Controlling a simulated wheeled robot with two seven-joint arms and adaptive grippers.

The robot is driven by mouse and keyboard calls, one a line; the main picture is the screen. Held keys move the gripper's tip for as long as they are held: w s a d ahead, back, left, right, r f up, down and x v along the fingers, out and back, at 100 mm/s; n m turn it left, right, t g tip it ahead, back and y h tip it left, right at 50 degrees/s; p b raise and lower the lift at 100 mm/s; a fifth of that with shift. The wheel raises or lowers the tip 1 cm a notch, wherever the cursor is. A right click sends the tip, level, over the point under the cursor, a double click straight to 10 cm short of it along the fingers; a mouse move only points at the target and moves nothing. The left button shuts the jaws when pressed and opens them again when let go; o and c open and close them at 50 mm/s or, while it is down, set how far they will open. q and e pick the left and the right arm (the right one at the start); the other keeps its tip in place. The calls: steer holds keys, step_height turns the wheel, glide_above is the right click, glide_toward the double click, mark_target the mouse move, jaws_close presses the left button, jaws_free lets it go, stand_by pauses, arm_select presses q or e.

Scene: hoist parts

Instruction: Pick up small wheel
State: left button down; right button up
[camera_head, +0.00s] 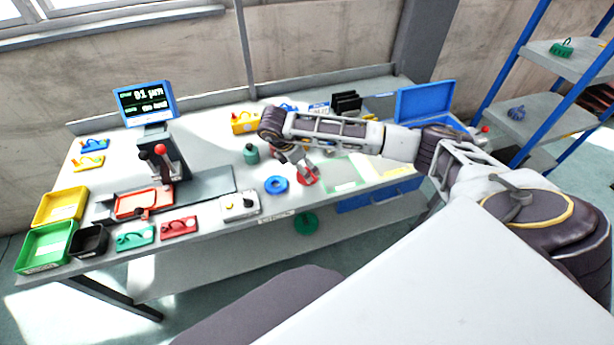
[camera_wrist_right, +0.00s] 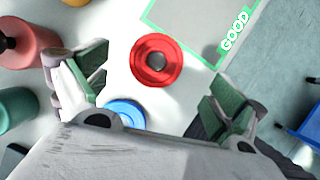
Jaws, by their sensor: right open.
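A round red wheel (camera_wrist_right: 140,72) with a dark grey centre lies on the table between and ahead of my right fingers. In the head view the red wheel (camera_head: 309,180) is partly hidden by the gripper. A blue ring-shaped wheel (camera_head: 276,185) lies to its left; it shows partly behind the gripper body in the wrist view (camera_wrist_right: 124,107). My right gripper (camera_wrist_right: 158,86) is open and empty above the table, its green-padded fingers spread apart. The right gripper also shows in the head view (camera_head: 298,163). My left gripper is out of view.
A green wheel (camera_head: 306,224) sits lower, below the table's front edge. Green and red cylinders (camera_wrist_right: 14,108) (camera_wrist_right: 28,44) stand left of the gripper. A green-outlined area marked GOOD (camera_wrist_right: 190,18) is beside the red wheel. A blue open case (camera_head: 425,102) stands at the right.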

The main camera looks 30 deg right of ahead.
steer(key=shift+a+p+x, duration=0.2)
steer(key=shift+p+x, duration=0.2)
steer(key=shift+x, duration=2.2)
steer(key=shift+w+f, duration=0.1)
steer(key=shift+w, duration=0.05)
steer(key=c, duration=1.5)
steer(key=shift+r+b, duration=0.5)
steer(key=shift+r, duration=4.6)
